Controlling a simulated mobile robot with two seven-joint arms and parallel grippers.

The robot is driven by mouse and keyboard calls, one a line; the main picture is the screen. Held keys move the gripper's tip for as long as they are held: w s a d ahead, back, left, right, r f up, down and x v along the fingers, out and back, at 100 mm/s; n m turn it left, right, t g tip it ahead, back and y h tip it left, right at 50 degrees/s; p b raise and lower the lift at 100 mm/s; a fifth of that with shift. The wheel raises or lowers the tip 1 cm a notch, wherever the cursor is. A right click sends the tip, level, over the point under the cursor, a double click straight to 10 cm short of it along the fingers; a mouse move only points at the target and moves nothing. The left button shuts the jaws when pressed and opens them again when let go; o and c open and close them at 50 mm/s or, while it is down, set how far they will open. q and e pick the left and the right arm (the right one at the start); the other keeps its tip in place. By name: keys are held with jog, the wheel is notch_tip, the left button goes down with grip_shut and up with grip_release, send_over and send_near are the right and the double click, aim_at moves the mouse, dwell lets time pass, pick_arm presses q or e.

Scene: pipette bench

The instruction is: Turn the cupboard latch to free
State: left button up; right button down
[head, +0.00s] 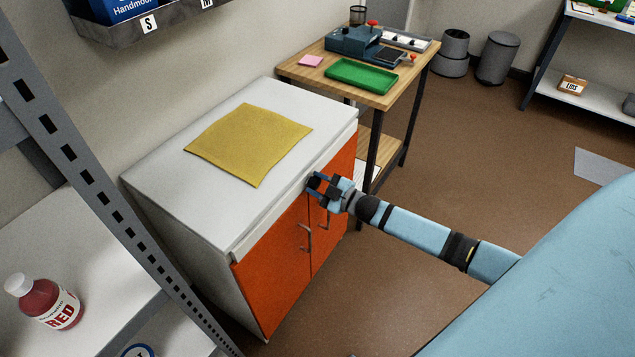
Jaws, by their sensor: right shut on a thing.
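The cupboard (268,275) is white with orange doors and two door handles (305,238) near the seam between the doors. My right gripper (314,186) is at the top of the doors near that seam, just under the white top edge. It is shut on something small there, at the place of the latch. The gripper's fingers hide the latch, so I cannot tell which way it points. Both doors look closed. My left gripper is not in view.
A yellow cloth (248,143) lies on the cupboard top. A wooden table (300,70) with a green tray (361,76) stands behind. A grey shelf post (100,190) and a red bottle (52,303) are at left. The brown floor (470,140) at right is open.

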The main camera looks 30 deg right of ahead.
jog(key=n, duration=0.4)
jog(key=shift+f+n, duration=0.1)
jog(key=shift+n, duration=0.2)
jog(key=n+b, duration=0.1)
jog(key=n, duration=0.2)
jog(key=shift+f+n, duration=0.1)
jog(key=shift+n, duration=0.3)
pick_arm(q)
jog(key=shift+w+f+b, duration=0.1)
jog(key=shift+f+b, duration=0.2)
jog(key=shift+b, duration=0.15)
pick_arm(e)
jog(key=shift+n, duration=0.8)
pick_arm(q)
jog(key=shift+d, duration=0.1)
pick_arm(e)
jog(key=c, duration=0.7)
grip_release()
jog(key=shift+s, duration=0.15)
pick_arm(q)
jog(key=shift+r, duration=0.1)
pick_arm(e)
jog(key=v, duration=1.3)
jog(key=shift+s, duration=0.3)
